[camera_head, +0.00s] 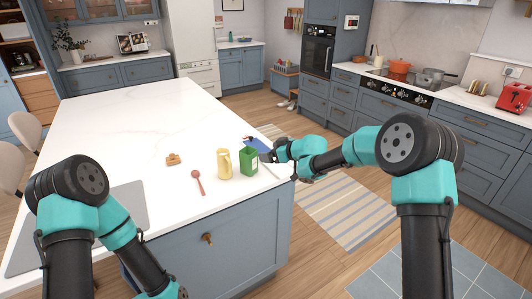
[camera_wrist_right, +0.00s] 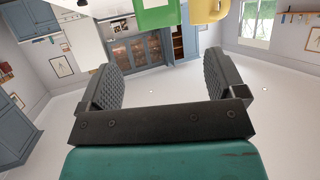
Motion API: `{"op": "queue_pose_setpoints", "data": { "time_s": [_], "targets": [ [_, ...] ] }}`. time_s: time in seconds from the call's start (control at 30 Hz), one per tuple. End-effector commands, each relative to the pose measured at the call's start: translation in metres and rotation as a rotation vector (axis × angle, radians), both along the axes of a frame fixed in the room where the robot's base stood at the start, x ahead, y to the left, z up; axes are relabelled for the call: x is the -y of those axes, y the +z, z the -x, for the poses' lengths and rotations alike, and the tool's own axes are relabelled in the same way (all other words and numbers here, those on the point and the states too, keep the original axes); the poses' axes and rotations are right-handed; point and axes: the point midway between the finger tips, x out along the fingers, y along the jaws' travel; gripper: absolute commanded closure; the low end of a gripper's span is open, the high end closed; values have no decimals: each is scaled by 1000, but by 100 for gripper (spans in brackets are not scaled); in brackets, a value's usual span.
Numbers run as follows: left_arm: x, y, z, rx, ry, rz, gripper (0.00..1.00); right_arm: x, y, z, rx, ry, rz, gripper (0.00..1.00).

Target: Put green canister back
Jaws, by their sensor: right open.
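The green canister (camera_head: 248,161) stands upright on the white island top near its right edge, with a pale label on its side. In the right wrist view the canister (camera_wrist_right: 157,14) shows at the top edge, cut off, beyond the fingers. My right gripper (camera_head: 268,155) is just to the right of the canister, partly hidden by its own arm. In the wrist view its two fingers (camera_wrist_right: 164,78) are wide apart with nothing between them. My left arm comes in at the lower left; its gripper is out of the picture.
A yellow mug (camera_head: 224,163) stands close to the canister's left. A red spoon (camera_head: 198,181) and a small wooden item (camera_head: 173,159) lie farther left. A blue item (camera_head: 257,144) is behind the canister. The far part of the island top (camera_head: 150,110) is clear.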

Motion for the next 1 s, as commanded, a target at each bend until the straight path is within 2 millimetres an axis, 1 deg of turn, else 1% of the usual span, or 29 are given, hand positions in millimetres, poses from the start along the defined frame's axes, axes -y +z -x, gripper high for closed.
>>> {"op": "queue_pose_setpoints", "data": {
  "time_s": [0.6, 0.7, 0.77, 0.87, 0.97, 1.0],
  "targets": [
    [0, 0, 0, 0, 0, 0, 75, 0, 0, 0, -1, 0, -1, 11],
    [0, 0, 0, 0, 0, 0, 75, 2, -5, 1, -10, -6, -3, 11],
    [0, 0, 0, 0, 0, 0, 75, 4, -14, 4, -29, -17, -7, 11],
    [0, 0, 0, 0, 0, 0, 75, 14, -44, 14, -89, -58, -21, 11],
    [0, 0, 0, 0, 0, 0, 75, 29, -90, 34, -186, -125, -37, 11],
    [0, 0, 0, 0, 0, 0, 75, 37, -112, 45, -235, -158, -42, 11]
  ]
}}
